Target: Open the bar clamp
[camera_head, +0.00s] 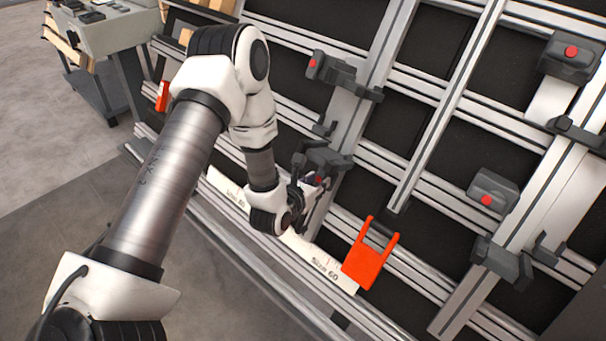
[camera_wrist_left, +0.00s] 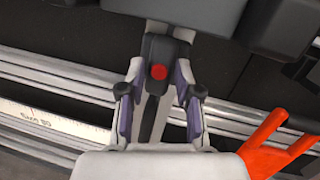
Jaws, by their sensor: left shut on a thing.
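The bar clamp (camera_head: 326,160) has dark grey jaws on a light metal bar of the frame. In the left wrist view, its dark block with a red button (camera_wrist_left: 158,72) sits between the two fingers. My left gripper (camera_head: 308,182) reaches it from the lower left and hides part of it. The fingers of my left gripper also show in the left wrist view (camera_wrist_left: 160,92), shut on the clamp's block from both sides. A large grey clamp part (camera_wrist_left: 180,12) crosses the top of that view. My right gripper is in neither view.
Similar clamps with red buttons sit at the upper middle (camera_head: 335,72), upper right (camera_head: 570,58) and lower right (camera_head: 493,190). Metal rails surround the arm.

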